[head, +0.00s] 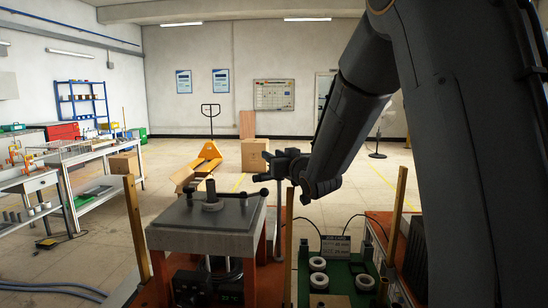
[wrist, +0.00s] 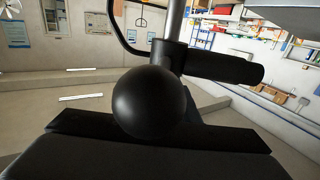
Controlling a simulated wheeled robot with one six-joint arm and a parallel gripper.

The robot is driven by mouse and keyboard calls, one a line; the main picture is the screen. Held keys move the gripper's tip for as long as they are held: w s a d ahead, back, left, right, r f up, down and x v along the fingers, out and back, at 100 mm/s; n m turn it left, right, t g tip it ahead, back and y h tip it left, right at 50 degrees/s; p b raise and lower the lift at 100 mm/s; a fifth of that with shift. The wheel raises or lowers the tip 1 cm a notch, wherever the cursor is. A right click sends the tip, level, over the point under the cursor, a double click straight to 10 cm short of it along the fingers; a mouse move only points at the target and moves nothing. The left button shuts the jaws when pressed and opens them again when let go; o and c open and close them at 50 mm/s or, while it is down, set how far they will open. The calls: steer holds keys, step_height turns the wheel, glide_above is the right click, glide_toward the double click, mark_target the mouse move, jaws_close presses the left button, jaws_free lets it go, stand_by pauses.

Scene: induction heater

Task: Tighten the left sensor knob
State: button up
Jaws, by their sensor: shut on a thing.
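A grey-topped heater stand (head: 180,222) is at lower centre in the head view, with a short round spindle on top and a dark bar with ball ends lying across it. My gripper (head: 264,166) is at the stand's right rear, beside a thin metal post (head: 279,200). In the wrist view, a black ball-shaped knob (wrist: 150,100) fills the middle, right at my gripper, which is shut on it. A black cylindrical handle (wrist: 225,67) sticks out to the right behind it, beside a metal rod (wrist: 175,18). The jaw contact is partly hidden by the ball.
A green tray (head: 342,272) with several white rings stands right of the stand. Wooden posts (head: 136,230) rise near both fixtures. A cardboard box (head: 254,155) and an orange pallet truck (head: 207,157) are on the floor behind. A workbench (head: 75,165) stands at left.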

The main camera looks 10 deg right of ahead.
steer(key=o, duration=1)
steer(key=shift+r, duration=0.1)
step_height(320, 180, up, 10)
steer(key=b, duration=0.1)
steer(key=shift+o, duration=0.3)
